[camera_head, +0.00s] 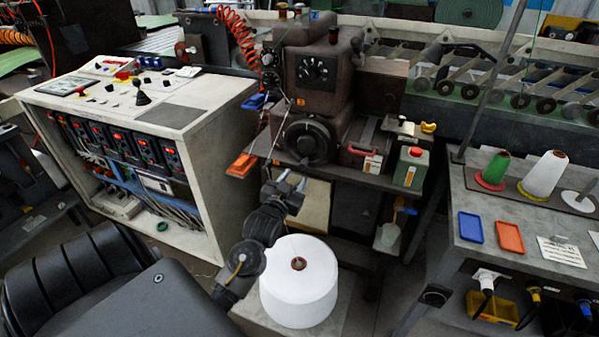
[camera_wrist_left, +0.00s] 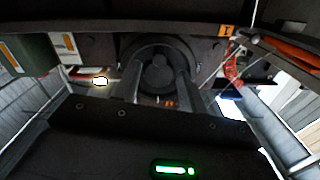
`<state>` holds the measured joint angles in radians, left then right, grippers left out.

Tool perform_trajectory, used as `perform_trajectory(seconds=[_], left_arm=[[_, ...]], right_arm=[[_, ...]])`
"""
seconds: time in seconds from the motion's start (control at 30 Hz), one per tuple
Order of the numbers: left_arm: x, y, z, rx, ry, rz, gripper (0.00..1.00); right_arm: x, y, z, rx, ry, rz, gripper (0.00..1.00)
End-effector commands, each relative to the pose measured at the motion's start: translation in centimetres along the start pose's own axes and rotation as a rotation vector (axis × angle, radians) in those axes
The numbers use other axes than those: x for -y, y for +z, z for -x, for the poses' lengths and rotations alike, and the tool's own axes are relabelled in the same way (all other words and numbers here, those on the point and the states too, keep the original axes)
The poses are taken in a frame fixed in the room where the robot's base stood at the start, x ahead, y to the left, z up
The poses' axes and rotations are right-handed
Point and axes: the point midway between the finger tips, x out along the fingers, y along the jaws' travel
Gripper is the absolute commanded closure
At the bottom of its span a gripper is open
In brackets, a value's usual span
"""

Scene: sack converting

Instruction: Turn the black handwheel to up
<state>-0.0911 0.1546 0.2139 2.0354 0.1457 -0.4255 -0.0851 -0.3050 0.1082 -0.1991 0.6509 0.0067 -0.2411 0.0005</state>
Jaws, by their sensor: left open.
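The black handwheel (camera_head: 308,140) is a round dark wheel with a central hub, on the front of the brown machine. My left gripper (camera_head: 291,179) is below and in front of it, with its fingers pointing up toward it. In the left wrist view the handwheel (camera_wrist_left: 157,62) is straight ahead, and the fingers of my left gripper (camera_wrist_left: 158,88) stand apart on either side of its hub in the picture. The gripper is open and empty. I cannot tell whether the fingers touch the wheel. My right gripper is not in view.
A shelf edge with a green can (camera_head: 411,168) and an orange tray (camera_head: 242,165) lies around the wheel. A white control cabinet (camera_head: 205,170) stands left. A large white roll (camera_head: 298,290) sits below. A bench (camera_head: 520,266) with thread cones stands right.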

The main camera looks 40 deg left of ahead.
Motion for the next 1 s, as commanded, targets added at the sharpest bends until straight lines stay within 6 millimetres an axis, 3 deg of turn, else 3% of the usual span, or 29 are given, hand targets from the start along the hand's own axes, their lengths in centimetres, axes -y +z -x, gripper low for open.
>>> perform_trajectory(seconds=[0.1,0.3,0.67,1.0], left_arm=[[0.0,0.2,2.2,0.002,0.001,0.0,0.59],[0.0,0.1,4.2,0.001,0.001,-0.001,0.59],[0.0,0.0,4.6,0.0,0.0,-0.001,0.59],[0.1,-0.4,4.5,0.0,0.001,-0.001,0.59]], right_arm=[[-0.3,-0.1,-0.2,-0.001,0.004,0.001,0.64],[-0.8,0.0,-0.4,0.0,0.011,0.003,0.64],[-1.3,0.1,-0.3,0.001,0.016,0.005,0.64],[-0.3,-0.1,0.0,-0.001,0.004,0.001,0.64]])
